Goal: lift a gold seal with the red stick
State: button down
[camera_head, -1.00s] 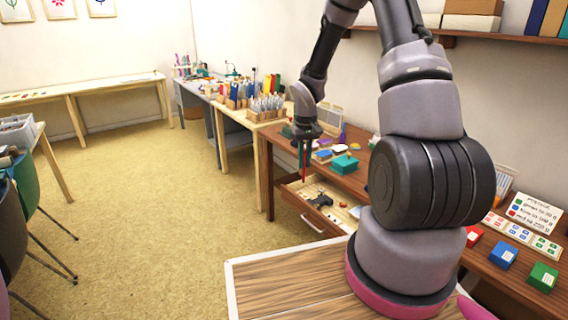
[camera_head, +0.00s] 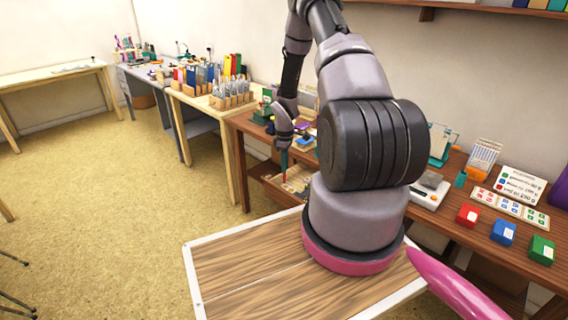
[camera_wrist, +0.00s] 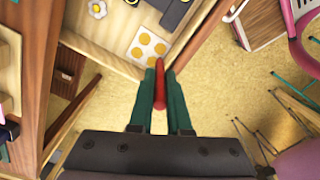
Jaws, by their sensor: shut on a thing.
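My gripper (camera_wrist: 160,78) has green fingers shut on the red stick (camera_wrist: 160,86), which points away from the wrist with its tip beyond the fingers. In the head view my gripper (camera_head: 284,160) points down over the open drawer (camera_head: 268,184), and the stick's red tip (camera_head: 285,178) shows below it. In the wrist view a white card with several round gold seals (camera_wrist: 147,46) lies in the drawer, just beyond the stick's tip. No seal is seen on the stick. I cannot tell whether the tip touches the card.
The drawer's wooden front edge (camera_wrist: 100,57) runs close beside the gripper. The desk (camera_head: 470,240) holds red, blue (camera_head: 503,231) and green boxes, a scale (camera_head: 429,190) and cards. Chair legs and open floor (camera_wrist: 215,100) lie to the right in the wrist view.

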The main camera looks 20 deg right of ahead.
aim_at(285, 177)
jog(key=shift+f, duration=2.45)
jog(key=shift+s+f, duration=0.1)
jog(key=shift+f, duration=0.45)
jog(key=shift+r, duration=3.55)
